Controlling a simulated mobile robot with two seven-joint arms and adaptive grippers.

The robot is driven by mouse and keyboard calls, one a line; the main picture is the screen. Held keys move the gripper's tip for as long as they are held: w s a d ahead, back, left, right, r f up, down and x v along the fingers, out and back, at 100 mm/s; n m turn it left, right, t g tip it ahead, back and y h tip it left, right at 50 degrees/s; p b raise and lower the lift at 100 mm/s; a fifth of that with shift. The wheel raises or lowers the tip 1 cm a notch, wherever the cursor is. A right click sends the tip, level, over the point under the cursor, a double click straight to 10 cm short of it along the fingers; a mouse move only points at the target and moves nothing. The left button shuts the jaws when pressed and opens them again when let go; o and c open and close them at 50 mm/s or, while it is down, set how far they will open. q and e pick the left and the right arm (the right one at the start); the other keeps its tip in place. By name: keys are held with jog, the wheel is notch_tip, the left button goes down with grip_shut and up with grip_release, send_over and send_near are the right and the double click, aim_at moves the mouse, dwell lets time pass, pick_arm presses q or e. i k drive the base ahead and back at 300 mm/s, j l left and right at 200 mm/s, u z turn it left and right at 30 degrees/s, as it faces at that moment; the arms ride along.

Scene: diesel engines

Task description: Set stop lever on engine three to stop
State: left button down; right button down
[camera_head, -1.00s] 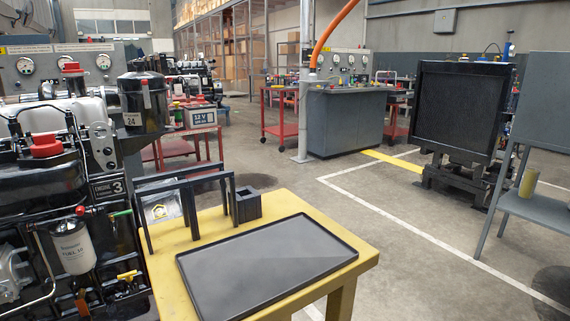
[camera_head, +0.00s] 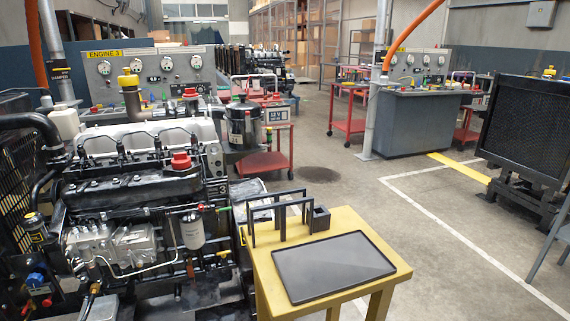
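Engine three (camera_head: 130,190) stands at the left, a dark diesel engine with a pale top cover and a silver pump (camera_head: 125,243) low on its near side. A small plate with a 3 (camera_head: 216,186) is on its right end. Behind it, a grey gauge panel (camera_head: 150,70) carries a yellow ENGINE 3 label (camera_head: 105,54). I cannot tell which small part is the stop lever, so its position is not clear. Neither of my grippers is in view.
A yellow table (camera_head: 262,262) with a black tray (camera_head: 334,266), a dark rack (camera_head: 281,213) and a small box (camera_head: 318,219) stands right of the engine. A black radiator (camera_head: 530,125) is far right. Open floor lies beyond the table.

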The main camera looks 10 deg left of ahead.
aim_at(126, 229)
jog(key=u, duration=1.05)
